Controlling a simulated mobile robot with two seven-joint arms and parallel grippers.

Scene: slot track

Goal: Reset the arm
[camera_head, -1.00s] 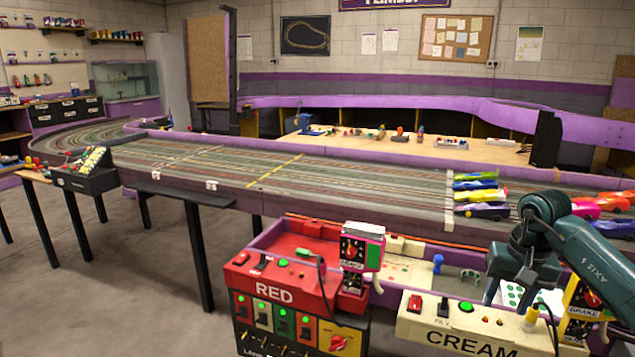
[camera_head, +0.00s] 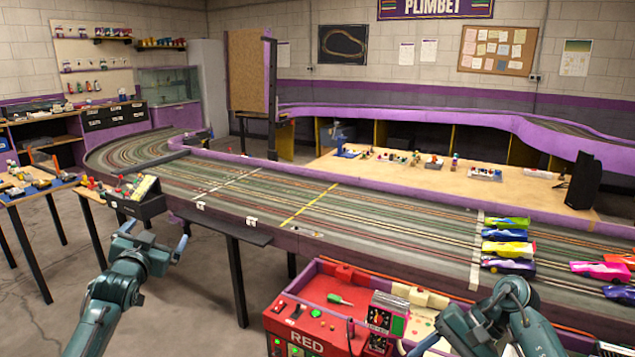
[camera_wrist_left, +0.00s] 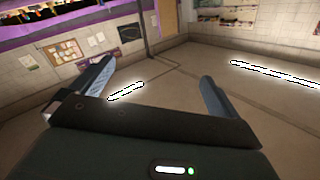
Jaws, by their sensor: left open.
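My left gripper (camera_head: 155,236) is open and empty. It is raised at the lower left of the head view, in front of the slot track and apart from it. In the left wrist view its two fingers (camera_wrist_left: 161,72) stand wide apart with nothing between them, and room walls and bright light strips lie beyond. My right arm (camera_head: 512,305) shows at the lower right in front of the track as a bent dark green link. Its gripper is not in view.
The slot track (camera_head: 385,222) crosses the room, with several toy cars (camera_head: 508,250) at the right. A red control console (camera_head: 322,310) stands below it. A black control box (camera_head: 137,198) sits at the left, near a side table (camera_head: 45,187). Open floor lies between.

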